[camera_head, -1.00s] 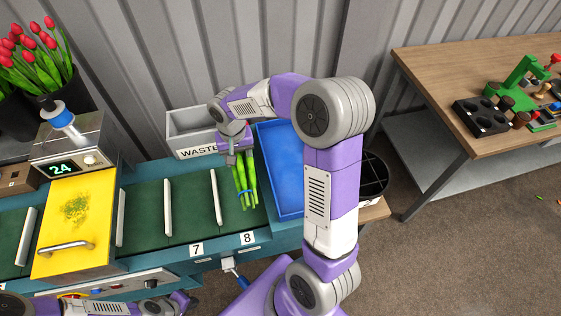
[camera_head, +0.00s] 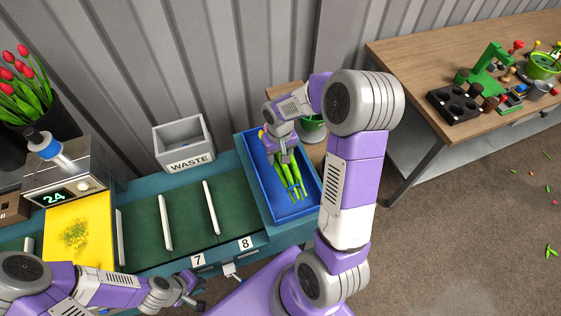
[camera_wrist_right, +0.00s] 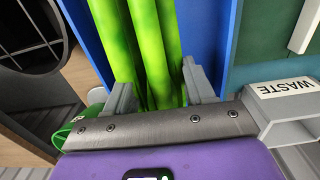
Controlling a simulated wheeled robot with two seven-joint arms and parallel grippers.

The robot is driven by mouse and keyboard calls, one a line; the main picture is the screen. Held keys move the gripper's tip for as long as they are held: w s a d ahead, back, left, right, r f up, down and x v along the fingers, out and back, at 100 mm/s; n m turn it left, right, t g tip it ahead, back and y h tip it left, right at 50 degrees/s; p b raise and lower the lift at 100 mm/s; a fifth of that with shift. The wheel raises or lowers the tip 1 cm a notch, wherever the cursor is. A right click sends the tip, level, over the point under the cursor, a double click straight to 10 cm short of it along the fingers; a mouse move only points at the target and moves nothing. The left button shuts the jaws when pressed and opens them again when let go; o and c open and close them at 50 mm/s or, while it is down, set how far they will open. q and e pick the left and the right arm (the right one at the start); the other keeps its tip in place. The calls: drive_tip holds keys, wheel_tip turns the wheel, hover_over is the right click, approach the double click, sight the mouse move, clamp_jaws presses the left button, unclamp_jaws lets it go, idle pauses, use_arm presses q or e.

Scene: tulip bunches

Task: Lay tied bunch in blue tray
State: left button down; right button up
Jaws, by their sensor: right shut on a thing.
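The blue tray (camera_head: 254,165) sits at the right end of the bench. My right gripper (camera_head: 285,156) is over the tray, shut on the tied bunch (camera_head: 289,178), whose green stems point toward the tray's near edge. In the right wrist view the stems (camera_wrist_right: 155,50) lie between the two grey fingers (camera_wrist_right: 155,95), with the tray's blue surface (camera_wrist_right: 200,40) behind them. I cannot tell whether the bunch touches the tray floor. My left gripper (camera_head: 192,298) is at the bottom left, away from the tray; its jaws are too small to read.
A grey WASTE bin (camera_head: 183,143) stands behind the bench, left of the tray. Green slots with white dividers (camera_head: 211,207) lie left of the tray. A wooden table (camera_head: 440,60) stands at the right.

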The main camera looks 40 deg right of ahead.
drive_tip(key=shift+f, duration=1.75)
drive_tip(key=shift+f+b, duration=0.1)
drive_tip(key=shift+b, duration=0.3)
drive_tip(key=o, duration=0.6)
drive_tip(key=shift+f, duration=0.1)
drive_tip(key=o, duration=0.5)
drive_tip(key=shift+r, duration=0.2)
wheel_tip(320, 180, up, 12)
drive_tip(key=shift+r+p, duration=0.1)
drive_tip(key=shift+p, duration=1.1)
